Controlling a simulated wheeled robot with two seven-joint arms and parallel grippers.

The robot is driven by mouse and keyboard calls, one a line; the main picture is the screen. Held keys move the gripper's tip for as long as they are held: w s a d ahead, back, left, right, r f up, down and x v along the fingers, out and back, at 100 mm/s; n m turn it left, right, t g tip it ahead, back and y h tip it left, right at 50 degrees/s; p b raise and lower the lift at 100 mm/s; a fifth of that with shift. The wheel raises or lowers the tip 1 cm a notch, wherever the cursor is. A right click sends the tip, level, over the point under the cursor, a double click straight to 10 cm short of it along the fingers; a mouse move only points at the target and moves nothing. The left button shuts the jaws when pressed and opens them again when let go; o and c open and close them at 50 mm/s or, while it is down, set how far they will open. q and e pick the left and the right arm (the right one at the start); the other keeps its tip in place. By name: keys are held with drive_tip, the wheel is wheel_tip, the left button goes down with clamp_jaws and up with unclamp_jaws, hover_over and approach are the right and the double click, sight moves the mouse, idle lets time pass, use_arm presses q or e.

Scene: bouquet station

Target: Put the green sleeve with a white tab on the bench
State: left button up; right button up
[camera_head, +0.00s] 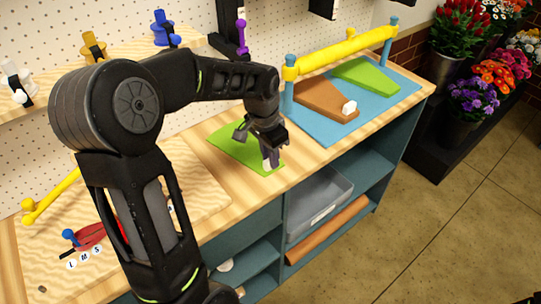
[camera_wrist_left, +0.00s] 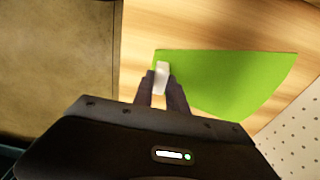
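The green sleeve with a white tab (camera_head: 236,146) lies on the wooden bench (camera_head: 300,165), close to its front edge. It also shows in the left wrist view (camera_wrist_left: 235,75), a flat green fan shape with its white tab (camera_wrist_left: 161,78) at the narrow end. My left gripper (camera_head: 270,160) points down over that end. In the left wrist view its fingers (camera_wrist_left: 161,90) stand on both sides of the tab and appear closed on it. The gripper partly hides the sleeve in the head view. My right gripper is not in view.
A blue mat (camera_head: 300,125) to the right holds a brown sleeve with a white tab (camera_head: 325,97) and another green sleeve (camera_head: 368,75), under a yellow bar (camera_head: 340,50) on blue posts. A red tool (camera_head: 90,236) lies on a board at left. A grey bin (camera_head: 318,205) sits on the shelf below.

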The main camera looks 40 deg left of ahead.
use_arm(q)
drive_tip(key=o, duration=0.4)
drive_tip(key=shift+o, duration=0.2)
wheel_tip(320, 180, up, 12)
drive_tip(key=s, duration=0.1)
drive_tip(key=shift+s+a+r, duration=0.15)
drive_tip(key=shift+s+a, duration=0.05)
idle(0.6)
